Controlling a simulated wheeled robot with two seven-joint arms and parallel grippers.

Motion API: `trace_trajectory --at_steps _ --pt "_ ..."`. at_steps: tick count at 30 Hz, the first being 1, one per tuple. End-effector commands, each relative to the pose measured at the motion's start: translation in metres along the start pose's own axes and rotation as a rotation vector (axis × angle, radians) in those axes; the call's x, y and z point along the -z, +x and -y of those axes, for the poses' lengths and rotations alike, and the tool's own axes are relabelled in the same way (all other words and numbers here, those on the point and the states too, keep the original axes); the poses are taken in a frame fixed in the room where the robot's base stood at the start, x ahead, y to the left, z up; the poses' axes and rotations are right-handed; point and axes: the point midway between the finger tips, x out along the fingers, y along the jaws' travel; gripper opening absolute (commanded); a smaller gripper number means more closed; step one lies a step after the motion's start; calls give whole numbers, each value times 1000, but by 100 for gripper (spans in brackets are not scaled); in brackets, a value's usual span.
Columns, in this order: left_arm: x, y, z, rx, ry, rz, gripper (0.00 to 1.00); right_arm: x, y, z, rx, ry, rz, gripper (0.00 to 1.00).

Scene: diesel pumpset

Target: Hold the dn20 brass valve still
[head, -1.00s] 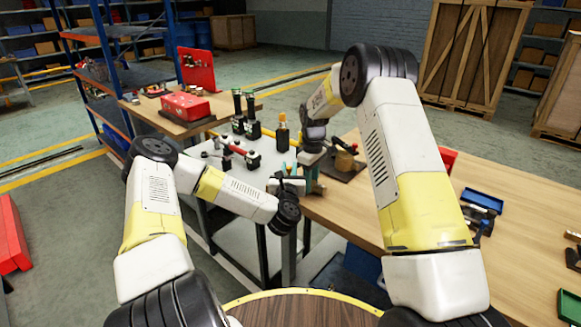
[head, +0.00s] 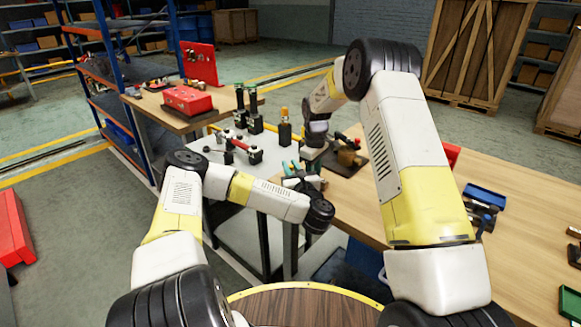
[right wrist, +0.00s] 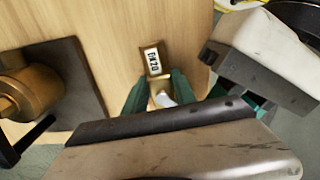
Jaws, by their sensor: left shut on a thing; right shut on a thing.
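The dn20 brass valve (right wrist: 153,62) has a white label with dark lettering in the right wrist view, at the edge of the wooden bench. My right gripper (right wrist: 157,90) is shut on it, with a green finger on either side. In the head view, my right gripper (head: 313,160) is at the bench's left corner and I cannot make out the valve there. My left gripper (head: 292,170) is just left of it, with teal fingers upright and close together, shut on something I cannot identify.
A brass fitting on a dark plate (right wrist: 90,75) lies beside the valve.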

Motion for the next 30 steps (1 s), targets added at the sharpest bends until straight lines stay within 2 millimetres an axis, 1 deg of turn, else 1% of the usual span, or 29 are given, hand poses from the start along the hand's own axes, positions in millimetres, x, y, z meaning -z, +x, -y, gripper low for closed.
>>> trace_trajectory --at_steps 3,4,7,19,23,30 --pt "0 0 0 1 -1 0 0 0 0 -1 -1 1 0 0" --pt "0 0 0 1 -1 0 21 0 0 -1 -1 1 0 0" --pt "0 0 0 1 -1 0 40 0 0 -1 -1 1 0 0" --pt "-1 2 0 24 0 3 41 0 0 -1 -1 0 0 0" --pt "-1 8 0 99 1 5 41 0 0 -1 -1 0 0 0" --pt "-3 23 6 320 2 9 41 0 0 -1 -1 0 0 0"
